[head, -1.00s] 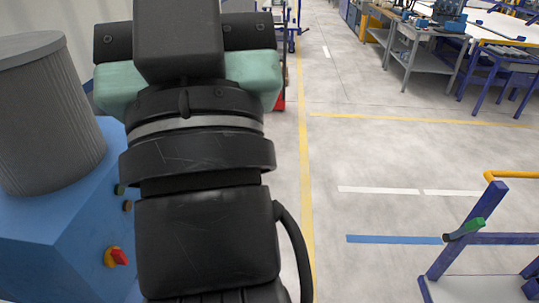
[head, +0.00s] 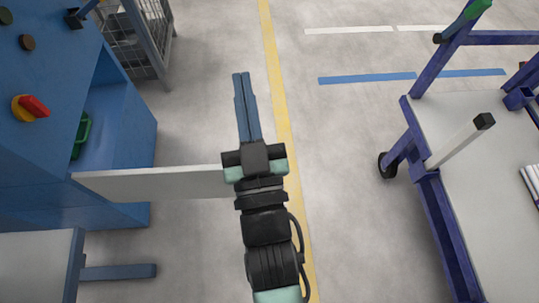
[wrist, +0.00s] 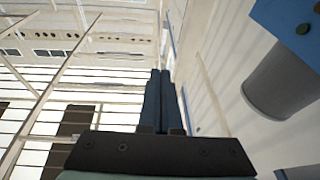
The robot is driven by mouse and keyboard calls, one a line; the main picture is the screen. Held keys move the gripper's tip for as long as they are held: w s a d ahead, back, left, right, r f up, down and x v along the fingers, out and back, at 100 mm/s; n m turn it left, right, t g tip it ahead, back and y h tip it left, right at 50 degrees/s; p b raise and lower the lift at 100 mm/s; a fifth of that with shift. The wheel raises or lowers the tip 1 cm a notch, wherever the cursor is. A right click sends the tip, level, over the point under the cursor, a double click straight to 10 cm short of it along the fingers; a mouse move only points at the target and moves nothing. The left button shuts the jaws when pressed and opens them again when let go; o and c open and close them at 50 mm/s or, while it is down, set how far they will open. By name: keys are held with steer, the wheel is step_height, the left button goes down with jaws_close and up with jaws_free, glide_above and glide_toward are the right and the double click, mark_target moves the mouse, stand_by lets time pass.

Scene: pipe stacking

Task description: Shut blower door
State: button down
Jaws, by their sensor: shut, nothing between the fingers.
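The blue blower machine (head: 50,110) stands at the left in the head view. Its door, a pale grey panel (head: 155,183), stands open and juts out to the right from the blue housing. The housing's opening shows a green object (head: 82,137) inside. My gripper (head: 241,76) is shut and empty, its fingers pointing away from me beyond the door. The base of my gripper is at the door's free right end; I cannot tell whether they touch. In the wrist view my gripper's closed fingers (wrist: 160,73) point up, and the door does not show.
A red and yellow knob (head: 32,108) is on the machine's face. A wire cage (head: 135,40) stands behind it. A blue-framed cart (head: 440,190) stands at the right. Bare floor with a yellow line (head: 275,80) lies between. A grey cylinder (wrist: 280,85) shows in the wrist view.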

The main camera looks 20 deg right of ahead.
steer(key=s+f+m+g+b, duration=0.1)
steer(key=s+f+b, duration=0.35)
steer(key=f, duration=0.55)
steer(key=s+a+f+g+h+b, duration=0.15)
steer(key=s+f+b, duration=0.35)
steer(key=f, duration=0.6)
steer(key=s+f+m+g+b, duration=0.1)
steer(key=s+f+g+b, duration=0.15)
steer(key=s+f, duration=0.55)
steer(key=w+d+f+b, duration=0.1)
steer(key=w+d+b, duration=0.1)
steer(key=w, duration=0.5)
steer(key=w+d+f+t+b, duration=0.1)
steer(key=w+d+b, duration=0.1)
steer(key=w, duration=0.6)
steer(key=shift+w+d+f+b, duration=0.15)
steer(key=shift+d+b, duration=0.1)
steer(key=shift+b, duration=0.1)
steer(key=shift+w+n, duration=0.1)
steer(key=shift+n, duration=0.2)
